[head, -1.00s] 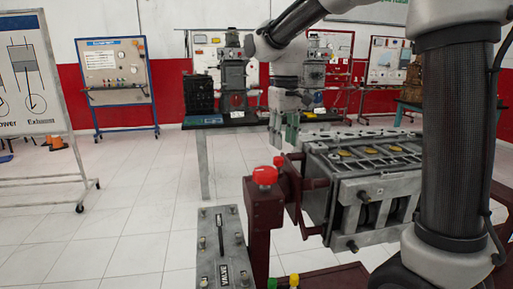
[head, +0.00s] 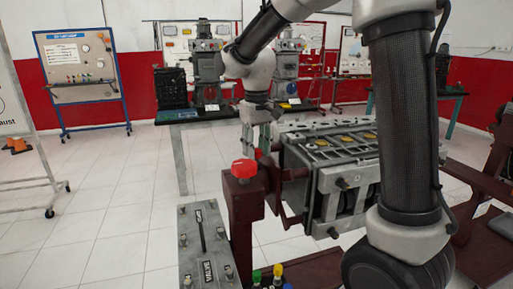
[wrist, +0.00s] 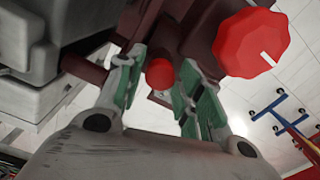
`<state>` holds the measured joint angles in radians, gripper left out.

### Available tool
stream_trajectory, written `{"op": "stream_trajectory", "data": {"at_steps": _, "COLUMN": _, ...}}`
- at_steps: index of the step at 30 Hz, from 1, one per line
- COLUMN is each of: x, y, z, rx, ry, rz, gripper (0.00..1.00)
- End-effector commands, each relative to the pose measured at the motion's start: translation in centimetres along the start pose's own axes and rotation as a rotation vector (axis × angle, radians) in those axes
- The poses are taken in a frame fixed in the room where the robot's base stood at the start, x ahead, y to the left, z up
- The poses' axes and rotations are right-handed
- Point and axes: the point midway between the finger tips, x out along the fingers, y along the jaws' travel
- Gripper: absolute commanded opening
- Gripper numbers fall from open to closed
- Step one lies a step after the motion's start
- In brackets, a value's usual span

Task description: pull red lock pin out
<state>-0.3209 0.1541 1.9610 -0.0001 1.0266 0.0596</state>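The red lock pin (wrist: 160,73) shows in the wrist view as a small round red head on the dark red stand (wrist: 155,25). My gripper (wrist: 158,88) is open, with one green-padded finger on each side of the pin and a gap visible on both sides. In the head view my gripper (head: 262,132) points down behind the stand's post (head: 243,208), and I cannot make out the pin clearly there. A larger red knob (head: 243,169) tops the post; it also shows in the wrist view (wrist: 251,42), right of my fingers.
The grey engine block (head: 345,165) is mounted right of the post, close to my gripper. A grey valve panel (head: 205,245) and small coloured caps (head: 268,273) are in front. Benches with equipment (head: 210,110) stand at the back.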

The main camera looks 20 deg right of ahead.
Motion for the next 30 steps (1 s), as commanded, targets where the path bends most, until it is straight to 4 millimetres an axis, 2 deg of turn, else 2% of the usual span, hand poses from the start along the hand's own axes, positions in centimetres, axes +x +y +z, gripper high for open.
{"op": "stream_trajectory", "data": {"at_steps": 2, "x": 0.0, "y": 0.0, "z": 0.0, "rx": 0.0, "ry": 0.0, "rz": 0.0, "gripper": 0.37}}
{"op": "stream_trajectory", "data": {"at_steps": 8, "x": 0.0, "y": 0.0, "z": 0.0, "rx": 0.0, "ry": 0.0, "rz": 0.0, "gripper": 0.02}}
{"op": "stream_trajectory", "data": {"at_steps": 9, "x": -0.1, "y": 0.0, "z": 0.0, "rx": 0.0, "ry": 0.001, "rz": 0.0, "gripper": 0.0}}
{"op": "stream_trajectory", "data": {"at_steps": 14, "x": -0.4, "y": 0.0, "z": -0.1, "rx": 0.0, "ry": 0.003, "rz": 0.0, "gripper": 0.0}}
{"op": "stream_trajectory", "data": {"at_steps": 22, "x": -4.3, "y": 0.0, "z": -0.1, "rx": 0.0, "ry": 0.004, "rz": 0.0, "gripper": 0.0}}
{"op": "stream_trajectory", "data": {"at_steps": 30, "x": -4.7, "y": 0.0, "z": -0.1, "rx": -0.001, "ry": 0.006, "rz": 0.001, "gripper": 0.0}}
